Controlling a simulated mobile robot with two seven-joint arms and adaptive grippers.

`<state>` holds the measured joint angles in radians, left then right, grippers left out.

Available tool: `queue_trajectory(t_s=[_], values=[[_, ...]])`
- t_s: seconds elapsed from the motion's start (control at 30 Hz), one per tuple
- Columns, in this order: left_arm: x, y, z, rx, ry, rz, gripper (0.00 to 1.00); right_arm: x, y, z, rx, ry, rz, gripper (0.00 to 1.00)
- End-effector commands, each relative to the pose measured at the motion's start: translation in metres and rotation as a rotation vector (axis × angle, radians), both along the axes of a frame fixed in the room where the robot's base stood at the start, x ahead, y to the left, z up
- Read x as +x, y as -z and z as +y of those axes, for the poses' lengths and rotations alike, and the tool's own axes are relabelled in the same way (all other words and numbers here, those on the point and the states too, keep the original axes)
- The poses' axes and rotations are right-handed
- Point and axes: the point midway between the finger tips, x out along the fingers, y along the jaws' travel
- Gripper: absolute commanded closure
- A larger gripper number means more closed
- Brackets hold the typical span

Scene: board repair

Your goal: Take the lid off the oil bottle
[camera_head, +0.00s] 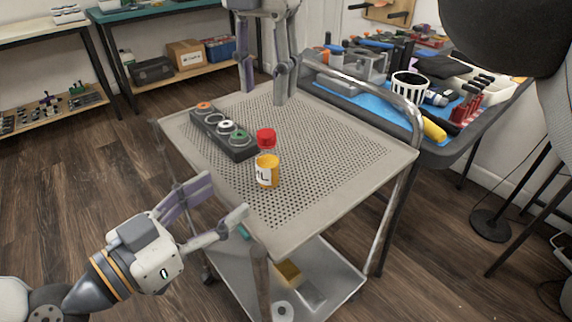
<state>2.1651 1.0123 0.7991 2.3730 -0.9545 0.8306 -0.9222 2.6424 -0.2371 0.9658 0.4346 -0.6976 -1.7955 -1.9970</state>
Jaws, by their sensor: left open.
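The oil bottle (266,171) stands upright on the perforated top of a metal cart (325,165). It holds yellow-orange liquid and has a partly visible label. Its red lid (266,136) sits on the bottle's neck. My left gripper (229,198) is open and empty at the cart's near left edge, to the left of and nearer than the bottle, not touching it. My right gripper (264,95) hangs above the far part of the cart, behind the bottle, fingers pointing down and apart, with nothing between them.
A black holder (232,147) with several round rings lies left of the bottle, close to it. The cart's right half is clear, with a curved rail (410,115) on that side. A cluttered tool table (455,150) stands beyond.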

Motion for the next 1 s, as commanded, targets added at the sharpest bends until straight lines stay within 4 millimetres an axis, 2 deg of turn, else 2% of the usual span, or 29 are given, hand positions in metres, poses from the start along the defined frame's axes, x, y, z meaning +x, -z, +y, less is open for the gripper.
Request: queue_trajectory(t_s=[0.17,0.3,0.5,0.67,0.9,0.93,1.0], values=[[0.02,-0.002,-0.021,0.001,0.005,-0.005,0.43,0.0,-0.004,0.0,0.001,0.002,-0.004,0.6],[0.047,0.0,-0.045,0.0,0.003,-0.004,0.43,0.0,-0.004,0.0,0.001,0.002,-0.004,0.6],[0.076,0.002,-0.071,0.0,0.002,-0.001,0.43,0.0,-0.004,-0.001,0.001,0.003,-0.004,0.6],[0.086,0.002,-0.08,0.0,0.001,-0.001,0.43,0.0,-0.004,-0.001,0.001,0.003,-0.004,0.6],[0.087,0.002,-0.081,-0.001,0.001,-0.001,0.43,0.0,-0.004,0.0,0.001,0.003,-0.004,0.6],[0.087,0.002,-0.081,-0.001,0.001,-0.001,0.45,0.0,-0.004,-0.001,0.001,0.003,-0.004,0.6],[0.087,0.002,-0.081,-0.001,0.001,-0.001,0.61,0.0,-0.004,-0.001,0.002,0.003,-0.003,0.6]])
